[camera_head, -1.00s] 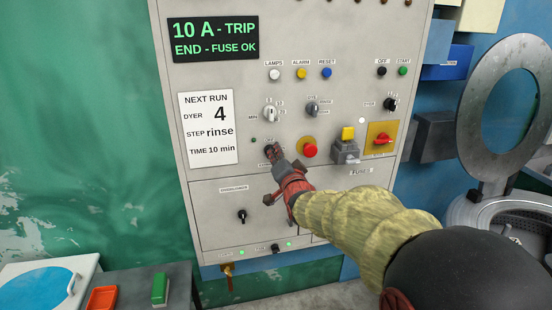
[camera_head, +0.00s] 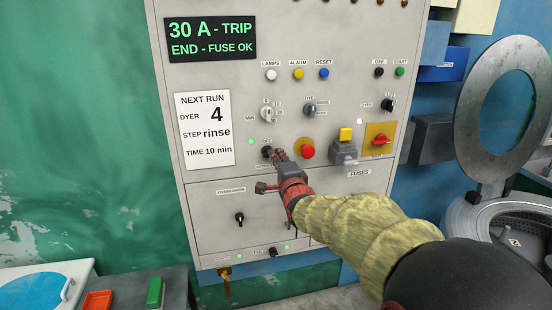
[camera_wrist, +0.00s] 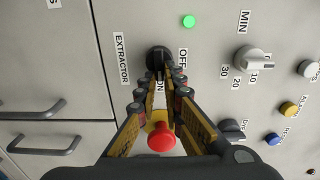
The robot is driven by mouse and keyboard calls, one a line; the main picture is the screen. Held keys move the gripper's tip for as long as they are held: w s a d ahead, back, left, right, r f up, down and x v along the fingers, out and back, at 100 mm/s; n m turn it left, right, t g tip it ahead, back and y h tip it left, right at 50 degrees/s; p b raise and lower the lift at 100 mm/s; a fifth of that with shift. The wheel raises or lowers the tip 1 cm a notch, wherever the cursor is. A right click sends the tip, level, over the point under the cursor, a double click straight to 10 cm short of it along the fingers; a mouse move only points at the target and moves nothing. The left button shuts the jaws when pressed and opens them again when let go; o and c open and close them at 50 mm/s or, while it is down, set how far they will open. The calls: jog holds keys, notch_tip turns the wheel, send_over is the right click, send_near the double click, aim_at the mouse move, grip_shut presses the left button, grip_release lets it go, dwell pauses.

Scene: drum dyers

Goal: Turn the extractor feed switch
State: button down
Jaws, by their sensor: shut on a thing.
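The extractor switch is a black round knob (camera_wrist: 158,58) on the grey panel, with "EXTRACTOR" and "OFF" labels beside it in the wrist view. It also shows in the head view (camera_head: 266,152), partly hidden by my fingers. My gripper (camera_wrist: 165,82) is shut on this knob, its fingertips on either side; it also shows in the head view (camera_head: 276,154). A green lamp (camera_head: 250,141) near the knob is lit and shows in the wrist view (camera_wrist: 189,21). Part of the "ON" label is hidden behind the fingers.
A red push button (camera_head: 307,151) on a yellow plate is close to the right of my gripper. A minutes dial (camera_head: 267,114) is above. A display (camera_head: 211,39) reads "30 A - TRIP, END - FUSE OK". A yellow-topped box switch (camera_head: 345,145) stands out from the panel.

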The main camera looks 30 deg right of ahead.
jog(key=shift+f, duration=0.1)
dwell(0.5)
jog(key=c, duration=1.9)
grip_release()
jog(key=v, duration=1.2)
